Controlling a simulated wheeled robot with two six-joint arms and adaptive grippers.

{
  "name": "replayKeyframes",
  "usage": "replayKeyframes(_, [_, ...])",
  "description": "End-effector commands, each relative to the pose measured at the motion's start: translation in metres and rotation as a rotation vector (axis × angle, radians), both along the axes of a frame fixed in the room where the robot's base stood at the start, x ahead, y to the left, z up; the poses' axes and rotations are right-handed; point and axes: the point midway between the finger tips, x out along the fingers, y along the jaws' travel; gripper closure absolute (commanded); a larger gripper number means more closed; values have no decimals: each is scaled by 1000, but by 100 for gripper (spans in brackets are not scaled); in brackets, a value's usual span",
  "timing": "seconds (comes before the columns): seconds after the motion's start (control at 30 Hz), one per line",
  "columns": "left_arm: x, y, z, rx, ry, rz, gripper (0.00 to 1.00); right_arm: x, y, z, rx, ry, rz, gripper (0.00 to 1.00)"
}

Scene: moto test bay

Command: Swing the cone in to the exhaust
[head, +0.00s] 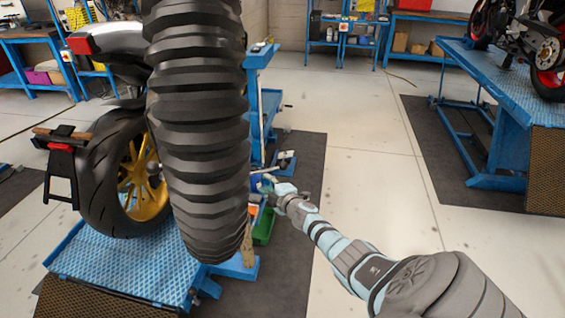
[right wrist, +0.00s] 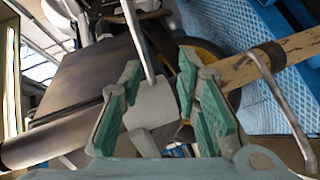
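A large black ribbed hose (head: 200,120) hangs from the top of the head view and covers much of the motorcycle. Its lower end hangs over the blue lift. I cannot clearly make out the cone; a dark, smooth, tapering body (right wrist: 90,85) fills the left of the right wrist view and may be it. The exhaust is not clearly visible. My right gripper (head: 266,187) is just right of the hose in the head view. In the wrist view its green-padded fingers (right wrist: 163,100) close around a light grey block (right wrist: 152,105) beside this dark body. My left gripper is not in view.
The motorcycle's rear wheel (head: 115,175) stands on the blue lift (head: 130,262). A green bin (head: 264,226) is on the floor near my right gripper. A second lift (head: 505,130) with a motorcycle stands at right. The floor between is clear.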

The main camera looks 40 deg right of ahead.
Motion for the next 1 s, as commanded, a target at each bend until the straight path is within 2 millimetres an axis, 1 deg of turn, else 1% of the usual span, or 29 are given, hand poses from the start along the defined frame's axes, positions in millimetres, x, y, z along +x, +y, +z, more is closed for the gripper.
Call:
replayKeyframes(0.17, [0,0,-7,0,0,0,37,-6,14,-3,4,1,-99,70])
replayKeyframes(0.27, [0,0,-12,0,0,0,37,-9,27,-3,9,-2,-195,70])
replayKeyframes(0.37, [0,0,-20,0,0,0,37,-12,46,-4,14,-8,-348,70])
replayKeyframes(0.47, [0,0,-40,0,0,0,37,-13,71,-6,17,-11,-547,70])
replayKeyframes(0.5, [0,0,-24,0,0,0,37,-26,76,4,7,-5,-538,70])
replayKeyframes(0.57, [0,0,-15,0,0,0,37,-40,87,12,7,-5,-537,70])
replayKeyframes(0.7, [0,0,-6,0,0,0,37,-68,116,23,8,-5,-535,70])
replayKeyframes(0.93, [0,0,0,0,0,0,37,-115,162,38,9,-1,-538,70])
replayKeyframes(0.97, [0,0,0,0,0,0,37,-122,161,36,25,4,-548,70])
replayKeyframes(1.0, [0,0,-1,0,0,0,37,-132,155,28,67,17,-572,70])
